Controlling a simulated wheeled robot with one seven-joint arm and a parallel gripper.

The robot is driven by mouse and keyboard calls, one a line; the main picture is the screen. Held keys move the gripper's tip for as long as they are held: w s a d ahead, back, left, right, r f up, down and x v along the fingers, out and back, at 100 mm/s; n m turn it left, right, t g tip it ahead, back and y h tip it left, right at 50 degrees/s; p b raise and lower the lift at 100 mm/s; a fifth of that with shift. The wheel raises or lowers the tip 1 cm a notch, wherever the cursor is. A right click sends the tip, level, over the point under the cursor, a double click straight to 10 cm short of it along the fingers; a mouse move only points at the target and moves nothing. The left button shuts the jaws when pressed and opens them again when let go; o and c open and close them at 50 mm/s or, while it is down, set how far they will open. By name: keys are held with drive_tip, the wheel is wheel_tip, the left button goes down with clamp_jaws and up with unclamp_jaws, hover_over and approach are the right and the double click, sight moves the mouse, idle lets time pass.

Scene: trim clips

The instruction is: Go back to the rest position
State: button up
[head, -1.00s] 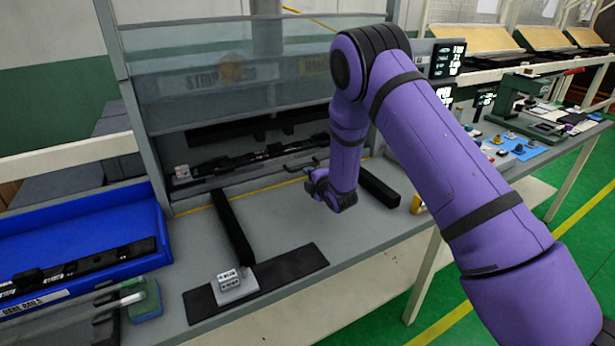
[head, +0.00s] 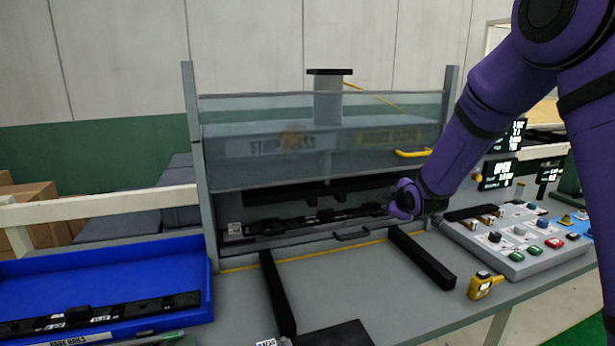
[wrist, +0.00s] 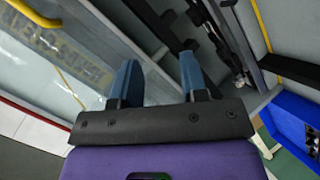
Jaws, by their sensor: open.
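My gripper (head: 405,200) is at the right side of the press opening, just in front of it in the head view. In the wrist view its two blue fingers (wrist: 158,65) stand apart with nothing between them. A clear guard (head: 320,120) with a yellow handle (head: 413,153) covers the upper front of the press. A dark rail (head: 320,217) lies inside the press, below a black bar (head: 320,190). The gap between my gripper and the press is hard to judge.
Two black bars (head: 278,290) (head: 422,262) lie on the grey bench. A blue tray (head: 100,262) with dark rails is at left. A button panel (head: 515,240) and a yellow device (head: 485,286) are at right. The bench between the bars is clear.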

drive_tip(key=s+d+r+m+g+h, duration=0.1)
drive_tip(key=s+d+r+m+g, duration=0.2)
drive_tip(key=s+r, duration=0.5)
drive_tip(key=s+d+r+m, duration=0.2)
drive_tip(key=s+r+m, duration=0.3)
drive_tip(key=s, duration=0.6)
drive_tip(key=s+d+r+m+g, duration=0.1)
drive_tip(key=s+m+g, duration=0.1)
drive_tip(key=s, duration=1.1)
drive_tip(key=s+d+r+m+g, duration=0.1)
drive_tip(key=s+m, duration=0.3)
drive_tip(key=s, duration=0.9)
drive_tip(key=shift+s+r+g+h, duration=0.25)
drive_tip(key=shift+r+g+h, duration=0.1)
drive_tip(key=shift+g, duration=0.35)
